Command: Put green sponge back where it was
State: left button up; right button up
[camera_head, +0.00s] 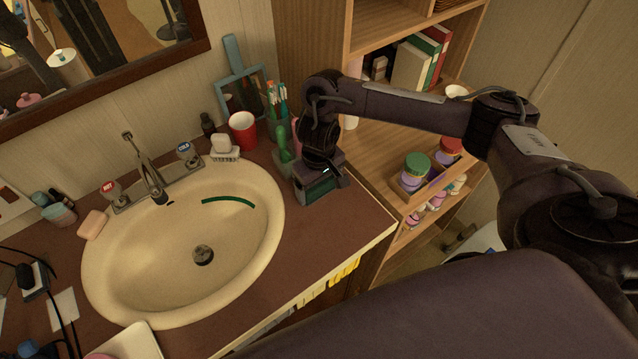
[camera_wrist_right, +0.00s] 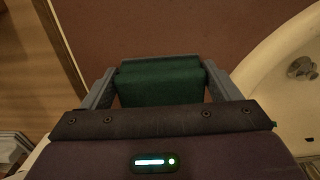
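The green sponge (camera_wrist_right: 160,82) sits between the two fingers of my right gripper (camera_wrist_right: 160,90) in the wrist view, filling the gap between them. In the head view my right gripper (camera_head: 322,188) points down at the brown counter right of the sink. The sponge (camera_head: 316,191) shows there only partly, under the gripper body. I cannot tell if the sponge touches the counter. My left gripper is not in view.
The sink (camera_head: 180,285) is left of the gripper, with a curved dark green streak (camera_head: 228,200) inside. A wooden shelf (camera_head: 385,150) is at right. The counter's front right is clear.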

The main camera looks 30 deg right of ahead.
aim_at(319, 185)
jog(key=o, duration=0.3)
notch_tip(319, 185, up, 12)
jog(key=p, duration=0.4)
jog(key=shift+r+p, duration=0.15)
jog(key=shift+p, duration=0.2)
